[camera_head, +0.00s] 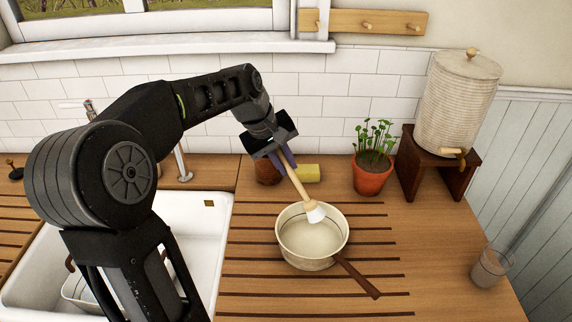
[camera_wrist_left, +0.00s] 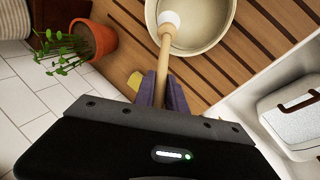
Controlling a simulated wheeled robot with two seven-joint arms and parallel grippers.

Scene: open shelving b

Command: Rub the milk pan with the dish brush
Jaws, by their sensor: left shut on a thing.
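The milk pan (camera_head: 312,250) is cream coloured with a dark wooden handle and stands on the grooved wooden counter, handle toward the lower right. My left gripper (camera_head: 282,161) is shut on the wooden handle of the dish brush (camera_head: 296,184). The brush slants down to the right, its white head over the pan's far rim and opening. In the left wrist view the brush (camera_wrist_left: 165,50) reaches from the gripper (camera_wrist_left: 161,92) to the pan (camera_wrist_left: 205,38), its head within the pan's outline. I cannot tell whether the bristles touch the pan. My right gripper is not in view.
A yellow sponge (camera_head: 307,173) and a brown pot (camera_head: 267,172) sit behind the pan. A potted plant (camera_head: 372,175), a dispenser (camera_head: 458,105) on a wooden stand and a glass (camera_head: 491,267) are to the right. A white sink (camera_head: 205,240) lies left.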

